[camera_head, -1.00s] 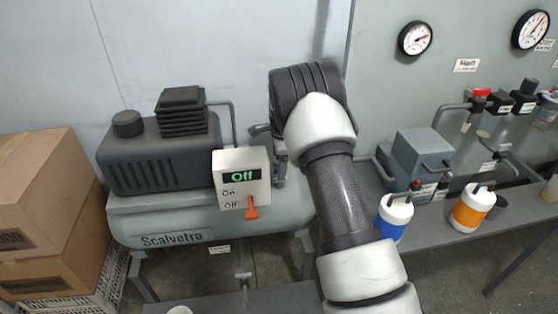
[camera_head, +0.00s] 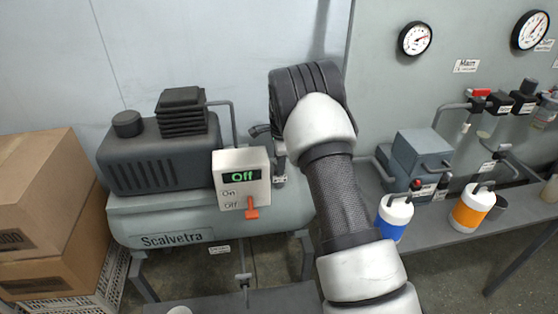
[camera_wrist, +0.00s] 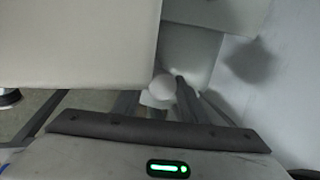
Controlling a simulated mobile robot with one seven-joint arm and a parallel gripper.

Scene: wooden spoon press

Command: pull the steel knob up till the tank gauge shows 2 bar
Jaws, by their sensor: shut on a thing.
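The steel knob (camera_wrist: 162,87) shows in the wrist view as a small pale ball beside the white switch box's edge. My gripper (camera_wrist: 166,98) is shut on the knob; a dark finger shows on its right side. In the head view my arm's end hides most of the gripper and the knob, behind the right of the switch box (camera_head: 240,190). The compressor tank (camera_head: 175,222), grey-green and marked Scalvetra, lies below. I cannot make out the tank gauge in either view.
The switch box shows "Off" and has an orange lever (camera_head: 252,210) pointing down. Two wall gauges, one labelled Main (camera_head: 414,38), are at the upper right. Cardboard boxes (camera_head: 40,200) stand at the left, blue and orange jugs (camera_head: 472,208) on the right bench.

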